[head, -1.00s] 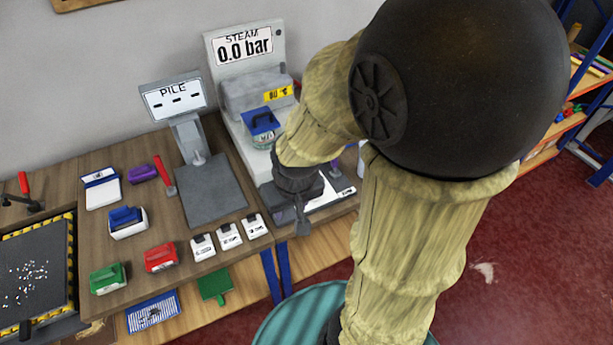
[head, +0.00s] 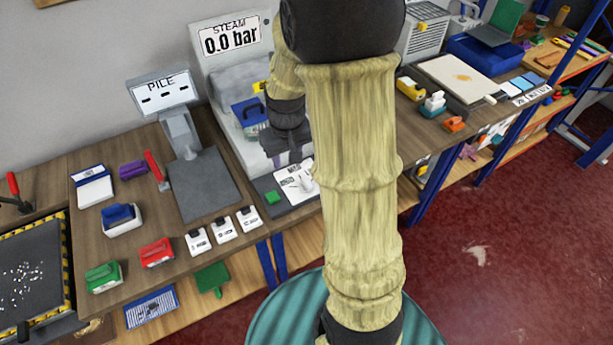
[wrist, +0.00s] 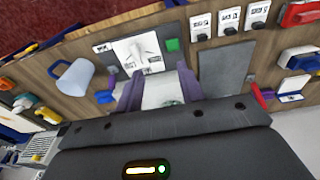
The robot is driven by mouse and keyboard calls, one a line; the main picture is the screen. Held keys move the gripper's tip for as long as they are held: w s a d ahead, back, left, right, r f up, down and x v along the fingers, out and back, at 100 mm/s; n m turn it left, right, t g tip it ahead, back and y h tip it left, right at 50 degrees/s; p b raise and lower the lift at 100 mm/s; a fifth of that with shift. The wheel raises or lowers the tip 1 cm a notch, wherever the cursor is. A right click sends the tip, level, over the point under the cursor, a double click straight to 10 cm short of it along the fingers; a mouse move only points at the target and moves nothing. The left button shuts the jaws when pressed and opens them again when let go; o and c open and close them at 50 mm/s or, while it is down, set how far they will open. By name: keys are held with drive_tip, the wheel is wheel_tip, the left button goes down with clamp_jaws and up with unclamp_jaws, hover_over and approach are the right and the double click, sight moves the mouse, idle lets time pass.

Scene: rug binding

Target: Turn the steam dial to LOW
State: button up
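The steam machine's display (head: 230,40) reads 0.0 bar. A white dial plate with a pale pointer-shaped knob (wrist: 143,46) is on the dark base panel at its front. The plate (head: 291,190) shows in the head view, partly behind my arm; its markings are too small to read. A green button (wrist: 171,45) sits beside the plate, also visible in the head view (head: 272,197). My gripper (wrist: 155,78) has its two purple-grey fingers apart, with nothing held between them. In the head view my gripper (head: 288,157) hangs behind the dial plate, apart from the knob.
The PILE display (head: 165,93) and its grey plate (head: 202,190) stand to the left. White (head: 223,229), red (head: 156,253) and green (head: 103,277) blocks sit near the bench front. A light blue mug (wrist: 75,78) stands beside the dial panel in the wrist view.

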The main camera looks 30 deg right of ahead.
drive_tip(key=g, duration=0.1)
hover_over(307, 180)
wheel_tip(307, 180, down, 6)
drive_tip(key=shift+r+p, duration=0.1)
drive_tip(key=shift+p, duration=0.25)
wheel_tip(307, 180, down, 17)
drive_tip(key=p, duration=0.5)
drive_tip(key=shift+w+a+f+p, duration=0.1)
drive_tip(key=shift+f+p, duration=0.1)
drive_tip(key=shift+p, duration=0.1)
clamp_jaws()
